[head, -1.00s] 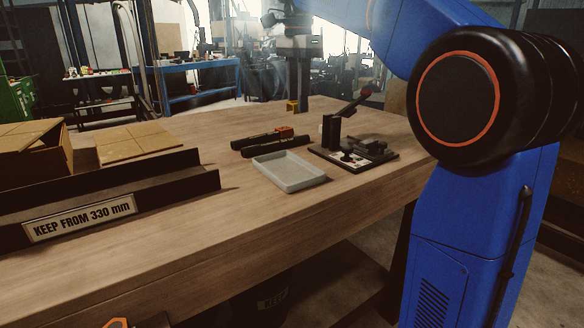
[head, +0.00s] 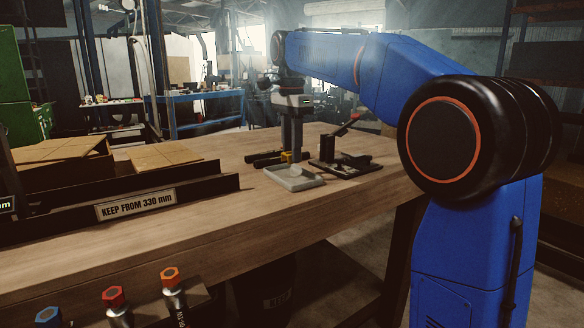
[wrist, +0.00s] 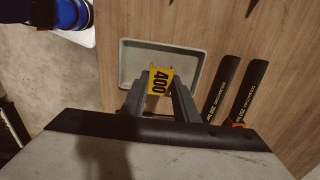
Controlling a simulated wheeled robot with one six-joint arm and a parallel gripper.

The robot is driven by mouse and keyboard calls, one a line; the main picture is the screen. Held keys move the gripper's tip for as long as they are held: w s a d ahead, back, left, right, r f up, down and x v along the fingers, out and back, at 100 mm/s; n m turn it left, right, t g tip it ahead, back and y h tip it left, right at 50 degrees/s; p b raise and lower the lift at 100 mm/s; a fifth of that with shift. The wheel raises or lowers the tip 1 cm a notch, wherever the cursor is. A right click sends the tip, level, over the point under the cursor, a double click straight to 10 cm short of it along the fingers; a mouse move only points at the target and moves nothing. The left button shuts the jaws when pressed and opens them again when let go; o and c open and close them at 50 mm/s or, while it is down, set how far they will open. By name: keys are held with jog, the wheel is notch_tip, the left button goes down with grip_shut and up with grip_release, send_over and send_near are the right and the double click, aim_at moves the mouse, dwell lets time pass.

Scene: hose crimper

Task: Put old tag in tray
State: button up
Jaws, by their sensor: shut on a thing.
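My gripper (wrist: 160,84) is shut on a yellow tag (wrist: 158,81) marked 400, with its fingers on either side of it. In the wrist view the tag overlaps the near part of the shallow grey tray (wrist: 197,68). The tray's floor looks otherwise empty. In the head view my gripper (head: 290,152) hangs down at the tray (head: 307,182), and a small bit of the tag (head: 286,157) shows. I cannot tell how high the tag is above the tray floor.
Two black hoses (wrist: 222,104) lie right of the tray in the wrist view. A crimper with a red-tipped lever (head: 338,163) stands right of the tray in the head view. A black rail (head: 205,187) with a sign and cardboard boxes are at left.

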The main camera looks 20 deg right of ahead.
aim_at(292, 178)
jog(key=shift+f, duration=2.25)
jog(key=shift+f, duration=0.15)
jog(key=o, duration=1)
notch_tip(292, 178, up, 12)
jog(key=shift+r, duration=0.15)
